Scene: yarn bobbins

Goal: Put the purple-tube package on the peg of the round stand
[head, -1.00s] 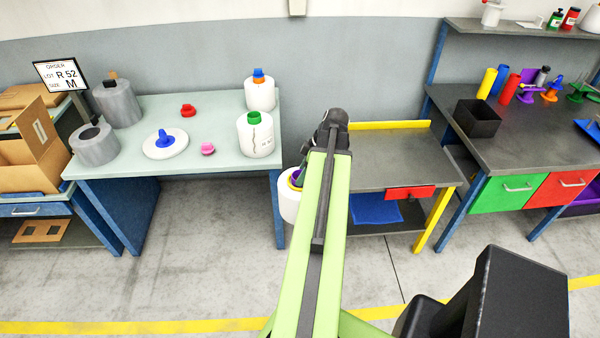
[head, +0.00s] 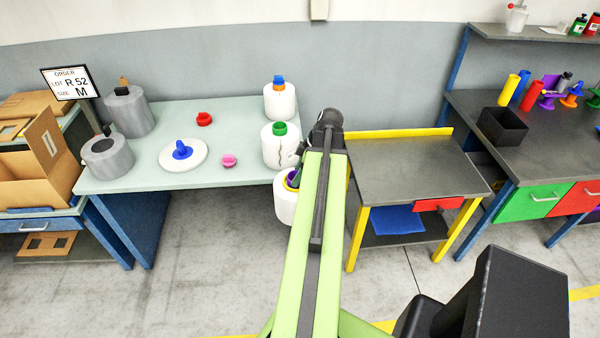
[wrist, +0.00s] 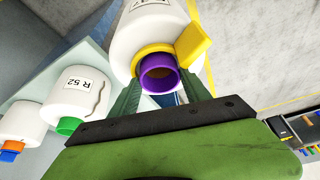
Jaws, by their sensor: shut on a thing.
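The purple-tube package is a white bobbin (head: 285,208) with a purple tube and a yellow ring, hanging beside the pale table's right front corner in the head view. In the wrist view, my gripper (wrist: 162,82) has its green fingers on either side of the purple tube (wrist: 160,75), shut on the package (wrist: 140,30). My arm partly hides it in the head view. The round stand (head: 165,160) is a white disc with a blue peg (head: 181,150), lying on the pale table, left of my gripper. The peg is bare.
A dark low table (head: 410,170) stands right of my arm.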

